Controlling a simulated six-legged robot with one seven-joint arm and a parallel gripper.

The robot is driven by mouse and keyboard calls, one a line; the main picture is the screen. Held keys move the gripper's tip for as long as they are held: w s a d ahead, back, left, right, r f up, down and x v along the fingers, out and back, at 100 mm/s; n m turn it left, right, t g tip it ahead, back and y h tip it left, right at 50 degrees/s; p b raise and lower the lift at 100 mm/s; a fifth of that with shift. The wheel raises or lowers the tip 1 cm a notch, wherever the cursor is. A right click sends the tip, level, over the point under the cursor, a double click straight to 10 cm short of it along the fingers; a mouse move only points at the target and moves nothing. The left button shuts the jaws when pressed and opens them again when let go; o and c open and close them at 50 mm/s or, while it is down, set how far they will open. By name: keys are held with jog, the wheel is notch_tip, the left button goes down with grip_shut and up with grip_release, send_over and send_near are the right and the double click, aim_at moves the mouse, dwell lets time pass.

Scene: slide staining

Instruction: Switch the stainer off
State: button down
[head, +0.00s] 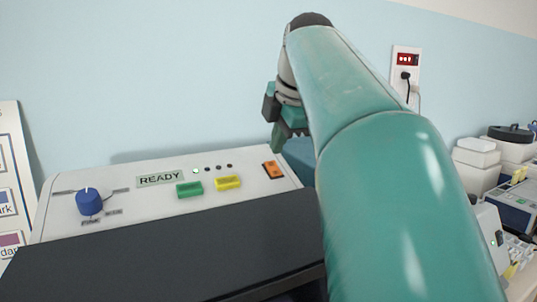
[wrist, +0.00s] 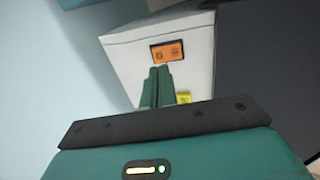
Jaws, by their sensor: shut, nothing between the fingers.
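The stainer (head: 150,211) is a white machine with a sloped panel and a display reading READY (head: 159,178). An orange rocker switch (head: 273,169) sits near the panel's right end; it also shows in the wrist view (wrist: 167,50). My gripper (head: 279,150) is shut and empty, its fingers just above the switch in the head view. In the wrist view its joined green fingertips (wrist: 160,72) appear just below the switch's edge. I cannot tell whether they touch it. One small indicator lamp (head: 196,171) glows beside the display.
The panel also carries a green button (head: 189,189), a yellow button (head: 228,183) and a blue knob (head: 89,201). A dark cover (head: 170,255) lies in front. A wall socket (head: 406,75) with plugs is behind my arm. More lab equipment (head: 512,205) stands at the right.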

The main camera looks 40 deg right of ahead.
aim_at(271, 164)
jog(key=shift+x, duration=2)
